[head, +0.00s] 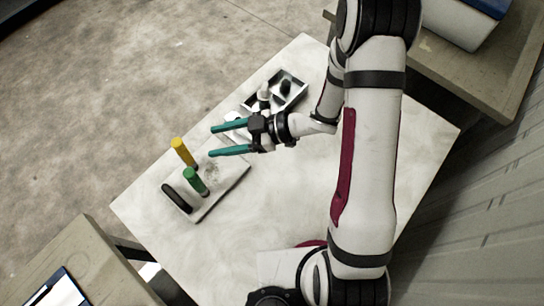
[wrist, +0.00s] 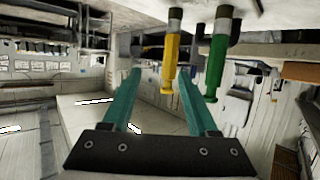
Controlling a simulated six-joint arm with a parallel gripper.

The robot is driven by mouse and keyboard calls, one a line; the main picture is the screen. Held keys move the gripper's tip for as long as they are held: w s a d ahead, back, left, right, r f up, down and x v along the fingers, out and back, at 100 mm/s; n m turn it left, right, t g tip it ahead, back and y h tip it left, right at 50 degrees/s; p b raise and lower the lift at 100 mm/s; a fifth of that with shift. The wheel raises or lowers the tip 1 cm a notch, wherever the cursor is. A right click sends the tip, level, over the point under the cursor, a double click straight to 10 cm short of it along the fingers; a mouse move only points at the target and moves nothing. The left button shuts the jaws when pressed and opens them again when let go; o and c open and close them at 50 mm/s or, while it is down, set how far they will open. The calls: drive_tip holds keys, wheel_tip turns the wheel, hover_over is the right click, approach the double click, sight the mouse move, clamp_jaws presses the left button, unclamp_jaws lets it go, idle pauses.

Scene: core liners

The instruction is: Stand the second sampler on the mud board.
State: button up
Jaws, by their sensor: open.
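The mud board (head: 225,184) is a pale slab with a grey smear, lying on the left part of the white table. A yellow sampler (head: 183,152) and a green sampler (head: 195,181) stand on it, close to upright. The wrist view, which looks inverted, also shows the yellow sampler (wrist: 172,62) and the green sampler (wrist: 217,65). I cannot tell which is the second one. My gripper (head: 210,141) has its teal fingers open and empty. It points left, to the right of the yellow sampler and apart from it in the head view.
A divided tray (head: 299,94) with small dark and white items stands at the table's back. A pale round item behind my gripper is partly hidden. The table (head: 290,190) right of the board is clear.

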drive_tip(key=w+d+r+m+t+h, duration=0.3)
drive_tip(key=w+d+m+t+h, duration=0.35)
drive_tip(key=w+d, duration=0.3)
drive_tip(key=s+d+r+m+h, duration=0.2)
drive_tip(key=d+r+m+h, duration=0.15)
drive_tip(key=d, duration=0.25)
drive_tip(key=s+d+r+m+h, duration=0.2)
drive_tip(key=d+m+h, duration=0.3)
drive_tip(key=d, duration=0.1)
drive_tip(key=s+a+r+m+g+y, duration=0.1)
drive_tip(key=s+a+m+g, duration=0.2)
drive_tip(key=s, duration=0.8)
drive_tip(key=s+a+r+m+g+y, duration=0.1)
drive_tip(key=s+a+r+m+g, duration=0.1)
drive_tip(key=s, duration=1)
drive_tip(key=a+m+g, duration=0.1)
drive_tip(key=m+g, duration=0.1)
drive_tip(key=m, duration=0.1)
drive_tip(key=shift+a+r+y, duration=0.3)
drive_tip(key=shift+y, duration=0.1)
